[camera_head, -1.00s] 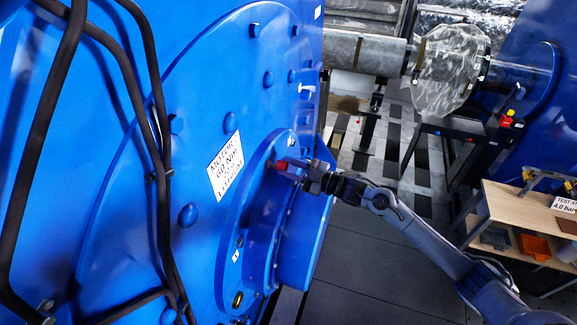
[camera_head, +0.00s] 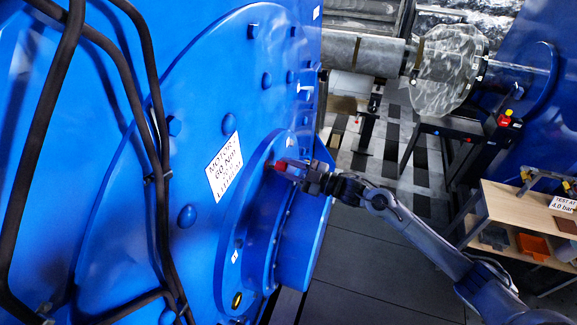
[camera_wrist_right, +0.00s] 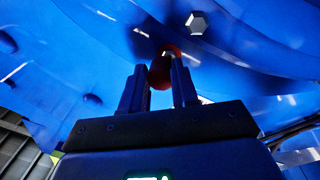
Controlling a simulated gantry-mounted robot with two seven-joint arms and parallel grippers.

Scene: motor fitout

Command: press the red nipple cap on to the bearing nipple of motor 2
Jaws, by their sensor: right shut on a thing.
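The red nipple cap (camera_head: 281,166) is held by my right gripper (camera_head: 291,168) at the face of the blue bearing housing (camera_head: 262,215) of the motor. In the right wrist view the red cap (camera_wrist_right: 160,72) sits between the two dark fingers of the gripper (camera_wrist_right: 159,84), which are shut on it. The cap points at the blue housing face. The bearing nipple is hidden behind the cap and fingers, and I cannot tell whether the cap touches it. My left gripper is not in view.
A white label plate (camera_head: 225,166) with motor text is on the blue motor face. Black cables (camera_head: 150,130) hang at the left. A wooden bench (camera_head: 505,212) with an orange bin (camera_head: 533,246) stands at right. The grey floor (camera_head: 370,270) below my right arm is clear.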

